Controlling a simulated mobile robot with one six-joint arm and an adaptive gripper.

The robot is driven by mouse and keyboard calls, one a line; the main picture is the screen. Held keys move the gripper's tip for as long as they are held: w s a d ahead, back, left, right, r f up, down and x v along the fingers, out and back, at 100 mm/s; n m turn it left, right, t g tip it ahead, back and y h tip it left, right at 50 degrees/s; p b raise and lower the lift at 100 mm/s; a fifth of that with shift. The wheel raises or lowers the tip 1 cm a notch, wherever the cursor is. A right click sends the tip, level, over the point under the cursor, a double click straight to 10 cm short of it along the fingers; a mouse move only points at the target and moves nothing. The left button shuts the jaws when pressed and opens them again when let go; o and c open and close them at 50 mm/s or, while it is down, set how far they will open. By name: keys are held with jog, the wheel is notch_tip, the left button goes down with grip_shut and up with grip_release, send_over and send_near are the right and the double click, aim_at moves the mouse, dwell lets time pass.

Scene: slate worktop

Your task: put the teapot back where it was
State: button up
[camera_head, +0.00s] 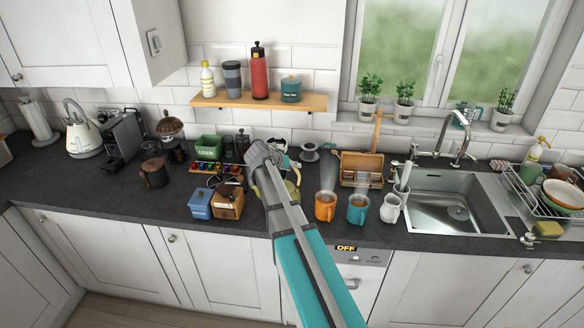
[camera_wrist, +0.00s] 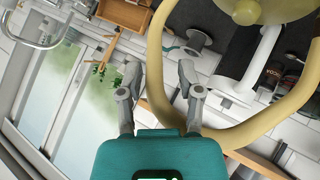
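The teapot (camera_head: 292,189) is olive-yellow with a pale cream handle. In the head view it is at the middle of the worktop, mostly hidden behind my arm. In the wrist view its curved handle (camera_wrist: 155,55) loops across the picture, with part of the olive body (camera_wrist: 285,8) at the top edge. My gripper (camera_wrist: 158,68) has its two fingers apart, with one stretch of the handle between them. A gap shows on the right finger's side. My gripper (camera_head: 268,158) hides the teapot's base in the head view.
A steaming orange mug (camera_head: 325,207), a teal mug (camera_head: 358,209) and a white jug (camera_head: 391,208) stand right of the teapot. A wooden box (camera_head: 361,168) is behind; the sink (camera_head: 440,212) is farther right.

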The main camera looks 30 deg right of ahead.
dwell(0.4)
jog(key=p+v, duration=0.7)
jog(key=v, duration=0.5)
jog(key=shift+p, duration=0.35)
jog(key=shift+s, duration=0.1)
dwell(0.4)
jog(key=s+a+f+n+g+y, duration=0.1)
jog(key=s+a+f+n+y, duration=0.2)
jog(key=s, duration=0.7)
jog(key=s+a+f+n+g+y, duration=0.2)
jog(key=s+a+y, duration=0.4)
jog(key=s+a, duration=0.4)
jog(key=a+f+n, duration=0.1)
jog(key=a, duration=0.1)
jog(key=shift+s+a+f+n+y, duration=0.2)
jog(key=shift+a+f+n+y, duration=0.15)
jog(key=shift+f+n+y, duration=0.05)
